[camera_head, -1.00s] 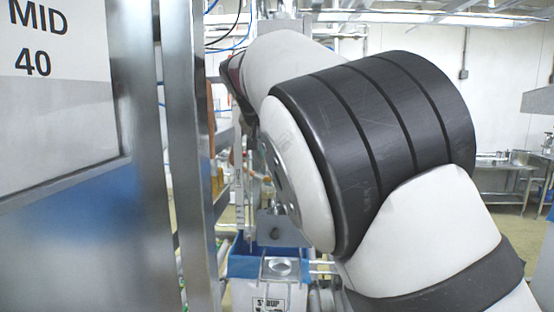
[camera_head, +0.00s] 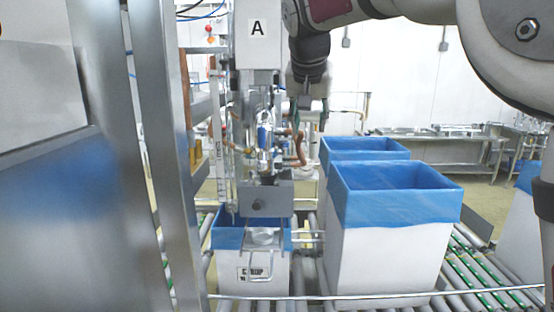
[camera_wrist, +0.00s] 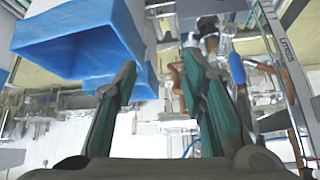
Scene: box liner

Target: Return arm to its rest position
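My gripper (camera_wrist: 160,63) is open and empty in the wrist view, its two teal-padded fingers standing apart. In the head view my gripper (camera_head: 309,116) hangs small at the end of my arm, near the machine marked A. My arm crosses the upper right of that view. A large white box (camera_head: 385,255) with a blue liner (camera_head: 395,208) over its rim stands right of centre. The wrist view also shows a blue-lined box (camera_wrist: 75,45) at upper left, apart from the fingers.
A second lined box (camera_head: 365,147) stands behind the large one. Another lined box (camera_head: 222,272) sits under the machine (camera_head: 258,60). A box (camera_head: 525,215) is at far right. Rollers (camera_head: 480,285) run below. A metal post (camera_head: 170,140) stands close on the left.

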